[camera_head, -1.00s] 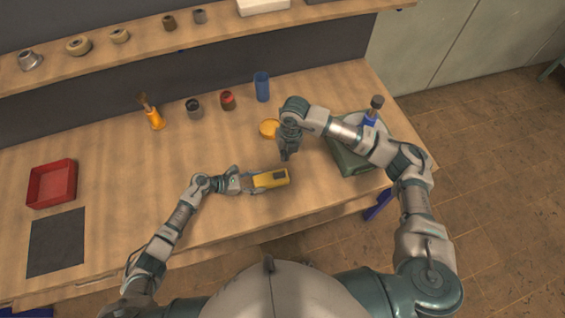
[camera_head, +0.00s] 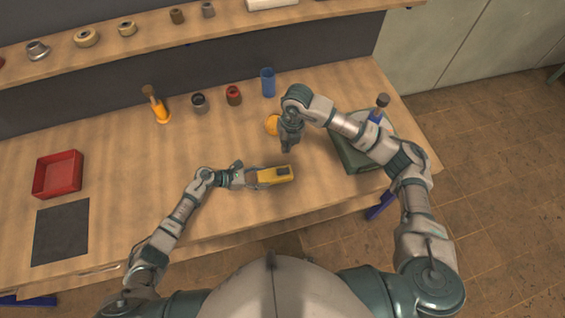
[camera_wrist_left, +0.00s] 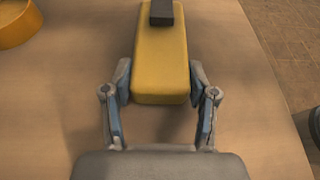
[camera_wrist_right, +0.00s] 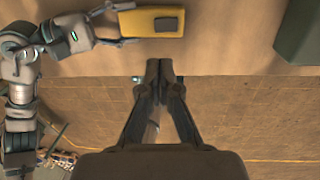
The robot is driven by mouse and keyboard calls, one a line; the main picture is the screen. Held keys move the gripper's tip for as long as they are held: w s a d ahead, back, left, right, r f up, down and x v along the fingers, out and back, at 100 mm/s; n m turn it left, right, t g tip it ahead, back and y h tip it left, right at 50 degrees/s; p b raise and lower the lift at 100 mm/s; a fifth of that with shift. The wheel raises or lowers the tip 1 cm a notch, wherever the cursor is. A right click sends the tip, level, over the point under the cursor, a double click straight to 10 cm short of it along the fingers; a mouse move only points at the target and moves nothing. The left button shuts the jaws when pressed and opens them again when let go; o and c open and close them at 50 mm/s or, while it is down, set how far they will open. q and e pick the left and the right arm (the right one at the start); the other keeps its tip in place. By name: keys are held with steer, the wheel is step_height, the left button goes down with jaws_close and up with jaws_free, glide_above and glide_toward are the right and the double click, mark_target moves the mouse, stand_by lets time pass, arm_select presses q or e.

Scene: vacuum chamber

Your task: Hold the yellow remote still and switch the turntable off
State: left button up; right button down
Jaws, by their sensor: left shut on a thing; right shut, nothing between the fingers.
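The yellow remote (camera_head: 276,175) lies near the front middle of the bench. A dark raised block on its top shows in the left wrist view, where the remote (camera_wrist_left: 160,65) points away from me. My left gripper (camera_head: 256,177) is shut on the remote's near end, one finger on each side. My right gripper (camera_head: 287,149) is shut and empty, pointing down just behind the remote. In the right wrist view its fingertips (camera_wrist_right: 160,65) are together, below and apart from the remote (camera_wrist_right: 150,22). I cannot make out a turntable for certain.
A round yellow object (camera_head: 271,125) lies behind my right gripper. A dark green container (camera_head: 360,158) with a blue-handled tool stands at the right. A blue cup (camera_head: 267,82), a red tray (camera_head: 58,174) and a dark mat (camera_head: 60,235) are on the bench. The bench's middle left is clear.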

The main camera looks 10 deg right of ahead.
mark_target(281, 171)
steer(key=f, duration=0.4)
steer(key=a+f, duration=0.1)
steer(key=f, duration=0.9)
steer(key=shift+s+a, duration=0.1)
steer(key=shift+a, duration=0.25)
steer(key=shift+f, duration=0.2)
steer(key=shift+d, duration=0.1)
